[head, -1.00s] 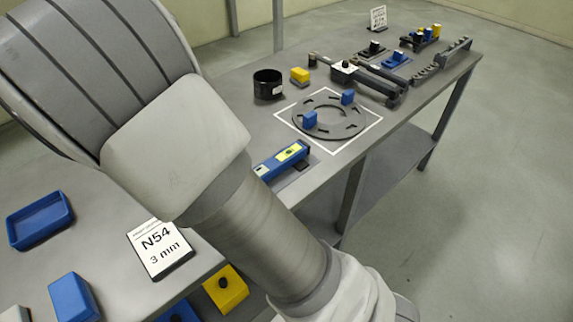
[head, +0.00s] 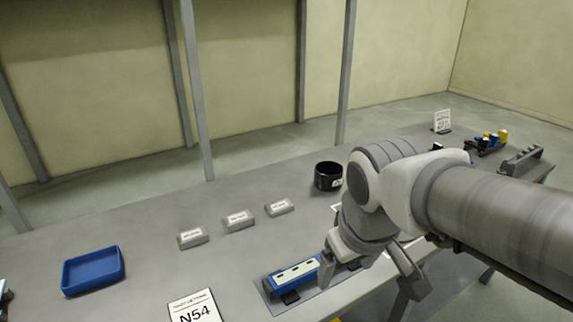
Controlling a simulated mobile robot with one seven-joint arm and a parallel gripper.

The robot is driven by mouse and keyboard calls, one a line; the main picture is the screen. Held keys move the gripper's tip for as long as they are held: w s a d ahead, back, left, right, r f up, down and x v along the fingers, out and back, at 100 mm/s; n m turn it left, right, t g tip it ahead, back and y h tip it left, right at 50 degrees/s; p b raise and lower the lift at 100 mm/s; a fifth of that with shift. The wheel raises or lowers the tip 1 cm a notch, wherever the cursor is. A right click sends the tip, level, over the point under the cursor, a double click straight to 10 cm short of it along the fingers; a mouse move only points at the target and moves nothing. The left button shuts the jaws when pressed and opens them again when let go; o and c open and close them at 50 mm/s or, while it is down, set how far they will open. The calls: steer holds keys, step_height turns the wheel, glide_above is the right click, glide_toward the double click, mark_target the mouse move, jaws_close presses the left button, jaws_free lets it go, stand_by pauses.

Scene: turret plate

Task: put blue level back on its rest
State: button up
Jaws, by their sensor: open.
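The blue level (head: 278,286), a blue bar with a pale top strip, lies over a darker grey plate (head: 325,302) near the table's front edge in the head view. A black block (head: 290,297) shows at its front side, and another black piece (head: 353,265) shows to the right, partly behind my gripper. I cannot tell whether the level rests on these blocks or beside them. My gripper (head: 370,272) is open, with its left finger at the level's right end and its right finger out over the front edge. I cannot tell whether the finger touches the level.
A blue tray (head: 92,270) and several grey labelled blocks (head: 239,220) stand at the left and middle. An N54 card (head: 195,308) lies at the front. A black cup (head: 328,176) stands behind my arm. The ring plate is mostly hidden by my arm. Bare table lies behind the level.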

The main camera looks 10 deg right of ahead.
steer(key=s+r+m+t, duration=0.2)
steer(key=s+m, duration=0.1)
steer(key=shift+s+r, duration=0.15)
steer(key=shift+s, duration=0.1)
stand_by(1.3)
